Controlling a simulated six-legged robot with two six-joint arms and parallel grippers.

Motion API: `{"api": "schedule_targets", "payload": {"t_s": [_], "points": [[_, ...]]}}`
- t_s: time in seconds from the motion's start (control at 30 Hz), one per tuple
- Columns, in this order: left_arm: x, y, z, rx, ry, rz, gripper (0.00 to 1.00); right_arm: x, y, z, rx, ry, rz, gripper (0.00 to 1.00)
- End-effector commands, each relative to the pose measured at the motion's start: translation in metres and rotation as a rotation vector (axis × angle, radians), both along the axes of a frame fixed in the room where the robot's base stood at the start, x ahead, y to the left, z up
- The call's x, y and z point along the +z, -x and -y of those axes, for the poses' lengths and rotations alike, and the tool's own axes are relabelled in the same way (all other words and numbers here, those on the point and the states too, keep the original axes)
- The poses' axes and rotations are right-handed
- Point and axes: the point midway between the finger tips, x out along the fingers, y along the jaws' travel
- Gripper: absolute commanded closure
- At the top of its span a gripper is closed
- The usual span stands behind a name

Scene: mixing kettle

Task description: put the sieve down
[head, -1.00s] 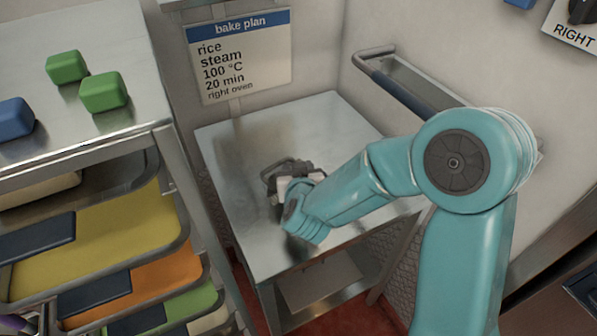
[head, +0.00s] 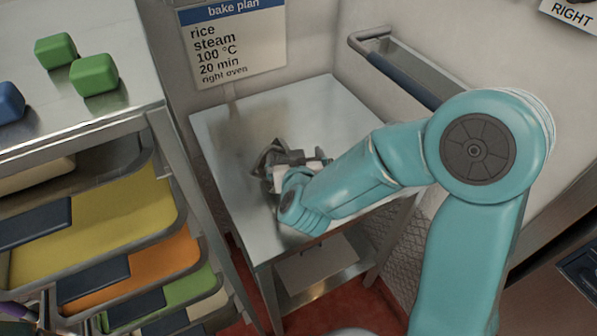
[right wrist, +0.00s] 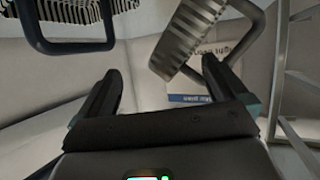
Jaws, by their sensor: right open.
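A small grey metal piece with a dark looped handle, apparently the sieve (head: 268,160), is at the middle of the steel table (head: 235,125), partly hidden by my right gripper (head: 300,170). I cannot tell whether it rests flat on the top. In the right wrist view my right gripper (right wrist: 165,85) is open, its dark fingers apart with nothing gripped between them. A slotted metal piece with a loop (right wrist: 195,35) shows beyond the fingertips, tilted. A dark loop handle (right wrist: 65,42) with a striped part shows at upper left. My left gripper is out of view.
A rack with yellow (head: 95,235), orange (head: 150,270) and green trays stands at left. Green blocks (head: 95,75) and a blue block (head: 8,102) lie on its top. A bake plan sign (head: 232,45) and a rail (head: 405,80) are on the walls. The table's back is clear.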

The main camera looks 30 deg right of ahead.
Motion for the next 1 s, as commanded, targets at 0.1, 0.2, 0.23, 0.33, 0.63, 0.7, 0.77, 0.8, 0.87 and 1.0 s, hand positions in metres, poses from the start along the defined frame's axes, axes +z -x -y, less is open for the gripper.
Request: {"api": "schedule_targets", "payload": {"t_s": [0.1, 0.2, 0.23, 0.33, 0.63, 0.7, 0.77, 0.8, 0.87, 1.0], "points": [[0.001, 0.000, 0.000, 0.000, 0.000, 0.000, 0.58, 0.013, 0.022, -0.012, 0.006, 0.000, 0.005, 0.00], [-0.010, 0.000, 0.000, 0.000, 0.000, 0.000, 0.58, 0.019, 0.044, -0.022, 0.006, -0.001, 0.010, 0.00], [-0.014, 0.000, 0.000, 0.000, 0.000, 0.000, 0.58, 0.021, 0.050, -0.025, 0.005, -0.002, 0.011, 0.00], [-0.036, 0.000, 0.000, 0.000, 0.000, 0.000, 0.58, 0.025, 0.065, -0.032, 0.001, -0.001, 0.016, 0.00], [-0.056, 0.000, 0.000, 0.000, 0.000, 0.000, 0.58, 0.052, 0.108, -0.053, 0.006, -0.002, 0.007, 0.00], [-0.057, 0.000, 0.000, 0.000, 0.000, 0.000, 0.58, 0.056, 0.115, -0.056, 0.004, 0.000, 0.007, 0.00], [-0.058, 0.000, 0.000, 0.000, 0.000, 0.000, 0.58, 0.058, 0.119, -0.057, 0.003, -0.002, 0.005, 0.00], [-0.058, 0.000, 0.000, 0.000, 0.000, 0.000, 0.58, 0.059, 0.121, -0.058, 0.002, 0.000, 0.003, 0.00], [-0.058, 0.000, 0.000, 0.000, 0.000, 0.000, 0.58, 0.059, 0.123, -0.058, 0.001, 0.000, 0.002, 0.00], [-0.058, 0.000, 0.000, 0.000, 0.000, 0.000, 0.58, 0.060, 0.124, -0.059, 0.001, 0.000, 0.001, 0.00]]}}
